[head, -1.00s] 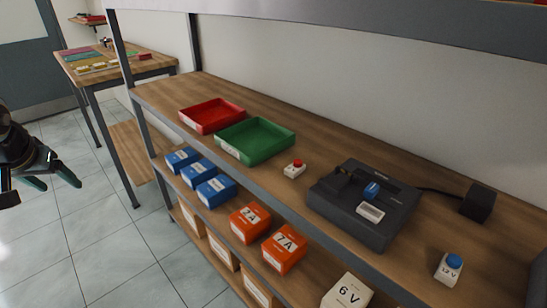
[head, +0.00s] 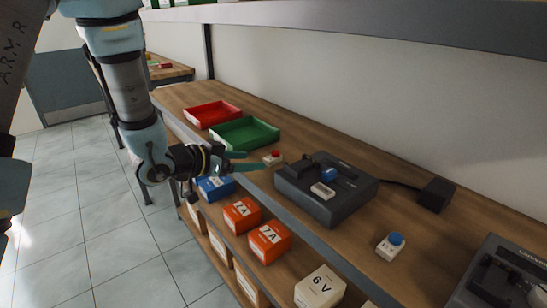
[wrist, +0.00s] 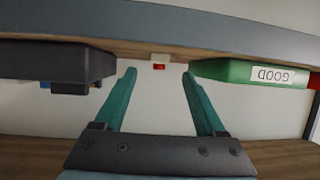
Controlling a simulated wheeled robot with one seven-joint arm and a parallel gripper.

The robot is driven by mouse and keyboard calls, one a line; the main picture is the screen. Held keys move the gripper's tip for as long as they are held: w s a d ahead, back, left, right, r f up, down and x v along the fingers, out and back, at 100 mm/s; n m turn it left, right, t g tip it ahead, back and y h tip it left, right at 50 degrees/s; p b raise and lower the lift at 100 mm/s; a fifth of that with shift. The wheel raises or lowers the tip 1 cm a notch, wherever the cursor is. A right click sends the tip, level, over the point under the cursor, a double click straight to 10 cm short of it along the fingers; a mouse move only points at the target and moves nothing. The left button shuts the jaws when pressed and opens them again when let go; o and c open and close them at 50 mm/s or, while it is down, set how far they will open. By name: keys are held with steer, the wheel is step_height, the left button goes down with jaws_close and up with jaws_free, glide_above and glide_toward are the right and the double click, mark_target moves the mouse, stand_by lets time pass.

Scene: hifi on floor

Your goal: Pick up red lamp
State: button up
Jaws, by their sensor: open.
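The red lamp (head: 272,158) is a small white block with a red cap. It stands on the wooden shelf near the front edge, between the green tray and the dark grey device. My gripper (head: 246,161) reaches in from the left at about shelf height, with its two teal fingers apart and pointing at the lamp. In the wrist view, which looks upside down, the lamp (wrist: 159,66) shows small beyond and between the open fingertips (wrist: 159,75). A gap remains between fingers and lamp, and nothing is held.
The green tray (head: 244,145) and red tray (head: 212,126) stand left of the lamp. The dark grey device (head: 345,208) stands close on its right. A blue-topped block (head: 391,246) is farther right. Boxes (head: 268,246) fill the shelf below. An upper shelf (head: 380,27) hangs overhead.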

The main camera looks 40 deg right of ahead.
mark_target(267, 159)
steer(key=p+x, duration=0.2)
steer(key=x, duration=0.2)
steer(key=shift+d, duration=0.3)
steer(key=shift+d+f, duration=0.2)
steer(key=shift+d, duration=0.2)
jaws_close()
